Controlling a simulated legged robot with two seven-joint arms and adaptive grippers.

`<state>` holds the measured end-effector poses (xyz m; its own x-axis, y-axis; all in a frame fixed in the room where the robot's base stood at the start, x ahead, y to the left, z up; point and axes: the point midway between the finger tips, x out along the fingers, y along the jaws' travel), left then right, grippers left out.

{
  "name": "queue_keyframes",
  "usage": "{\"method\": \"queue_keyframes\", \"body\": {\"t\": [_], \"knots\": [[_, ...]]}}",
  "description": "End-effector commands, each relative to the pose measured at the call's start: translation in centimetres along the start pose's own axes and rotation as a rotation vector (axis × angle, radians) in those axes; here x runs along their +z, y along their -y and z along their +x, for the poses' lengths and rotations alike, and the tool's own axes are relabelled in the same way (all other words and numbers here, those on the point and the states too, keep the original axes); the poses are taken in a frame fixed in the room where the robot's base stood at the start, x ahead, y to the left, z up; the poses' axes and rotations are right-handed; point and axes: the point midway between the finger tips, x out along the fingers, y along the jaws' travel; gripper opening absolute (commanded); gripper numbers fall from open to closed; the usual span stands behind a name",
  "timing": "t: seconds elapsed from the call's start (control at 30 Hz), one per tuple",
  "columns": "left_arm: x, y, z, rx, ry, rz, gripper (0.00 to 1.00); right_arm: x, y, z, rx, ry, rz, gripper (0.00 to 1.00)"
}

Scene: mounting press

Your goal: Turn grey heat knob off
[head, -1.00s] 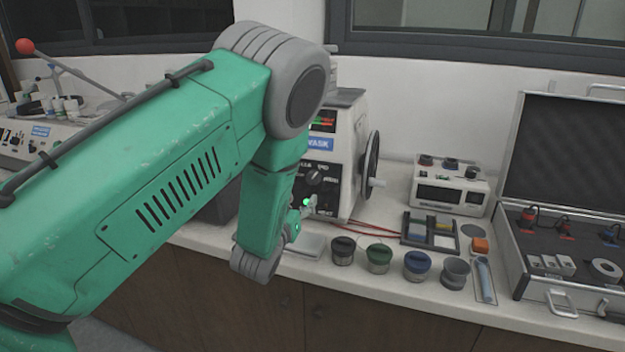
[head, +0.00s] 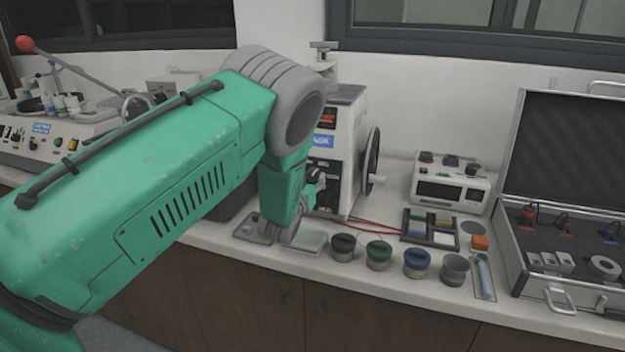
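The mounting press (head: 345,150) is a white machine with a dark front panel and a handwheel on its right side. A dark knob (head: 317,174) shows on that panel, just right of my wrist. I cannot make out a grey heat knob; the lower left of the panel is hidden behind my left arm. My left gripper (head: 312,192) is at the panel, small and mostly covered by my green wrist link. Whether its fingers are open, shut or touching a knob cannot be seen. My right gripper is not in view.
Several cups (head: 378,255) stand along the counter's front edge. Behind them are a divided tray (head: 430,228), a white control box (head: 450,188) and an open case (head: 560,255) at right. Red cables (head: 365,222) run from the press. Another machine (head: 45,135) stands at left.

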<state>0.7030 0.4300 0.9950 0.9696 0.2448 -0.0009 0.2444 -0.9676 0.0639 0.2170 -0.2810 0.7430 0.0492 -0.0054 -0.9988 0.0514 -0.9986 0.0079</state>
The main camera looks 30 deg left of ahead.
Motion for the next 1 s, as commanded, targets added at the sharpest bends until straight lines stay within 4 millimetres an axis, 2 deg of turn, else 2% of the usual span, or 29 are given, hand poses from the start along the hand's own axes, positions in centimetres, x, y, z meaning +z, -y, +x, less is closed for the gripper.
{"method": "queue_keyframes", "body": {"t": [0.03, 0.07, 0.47, 0.67, 1.0], "knots": [[0.0, 0.0, 0.0, 0.000, 0.000, 0.000, 0.09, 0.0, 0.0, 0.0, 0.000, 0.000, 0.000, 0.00], [0.0, 0.0, 0.0, 0.000, 0.000, 0.000, 0.02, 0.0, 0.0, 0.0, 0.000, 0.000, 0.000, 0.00], [0.0, 0.1, 0.0, -0.011, 0.000, -0.051, 0.02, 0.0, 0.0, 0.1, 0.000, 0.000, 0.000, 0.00], [0.0, 0.0, 0.0, -0.033, 0.000, -0.171, 0.02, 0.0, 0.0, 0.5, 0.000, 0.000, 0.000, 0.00], [0.0, -0.1, 0.0, -0.090, 0.000, -0.478, 0.02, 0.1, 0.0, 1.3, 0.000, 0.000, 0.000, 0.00]]}}
